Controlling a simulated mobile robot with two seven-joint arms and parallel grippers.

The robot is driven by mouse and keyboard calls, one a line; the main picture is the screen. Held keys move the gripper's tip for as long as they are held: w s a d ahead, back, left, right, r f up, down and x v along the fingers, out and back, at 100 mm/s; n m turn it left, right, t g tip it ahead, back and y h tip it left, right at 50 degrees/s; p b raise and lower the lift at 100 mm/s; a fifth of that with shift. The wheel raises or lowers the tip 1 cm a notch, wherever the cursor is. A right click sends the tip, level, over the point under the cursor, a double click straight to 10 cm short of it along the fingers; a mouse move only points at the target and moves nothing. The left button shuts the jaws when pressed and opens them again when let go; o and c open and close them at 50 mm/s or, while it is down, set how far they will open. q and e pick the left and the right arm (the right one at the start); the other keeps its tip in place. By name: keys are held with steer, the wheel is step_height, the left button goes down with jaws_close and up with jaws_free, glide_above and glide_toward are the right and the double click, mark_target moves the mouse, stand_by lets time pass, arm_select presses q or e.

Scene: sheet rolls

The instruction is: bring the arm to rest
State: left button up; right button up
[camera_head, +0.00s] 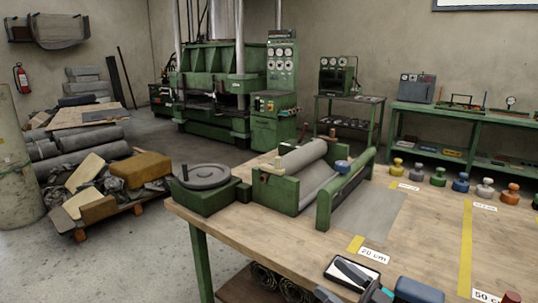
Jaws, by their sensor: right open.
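Neither of my grippers can be made out in the head view, and no arm of mine clearly shows over the workbench (280,243). The green roller machine (265,192) stands on the bench with a grey roller (305,156) across it. A flat grey sheet (370,212) lies on the wood at its right side. No gripper is seen touching the machine or the sheet.
A hand wheel (203,175) sits left of the rollers. A tray with dark tools (352,272) and a blue object (416,291) lie at the front edge. Several coloured knobbed weights (461,182) line the back. Yellow strips (466,240) mark the bench, with bare wood between.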

steer(key=s+d+f+m+g+h, duration=0.2)
steer(key=s+f+m+h, duration=0.7)
steer(key=s+f+h, duration=0.6)
steer(key=s+d+f, duration=0.1)
steer(key=s+f, duration=0.1)
steer(key=s, duration=0.4)
steer(key=shift+s+d+f+h, duration=0.3)
steer(key=shift+d+f+h, duration=0.05)
steer(key=shift+f+h, duration=0.05)
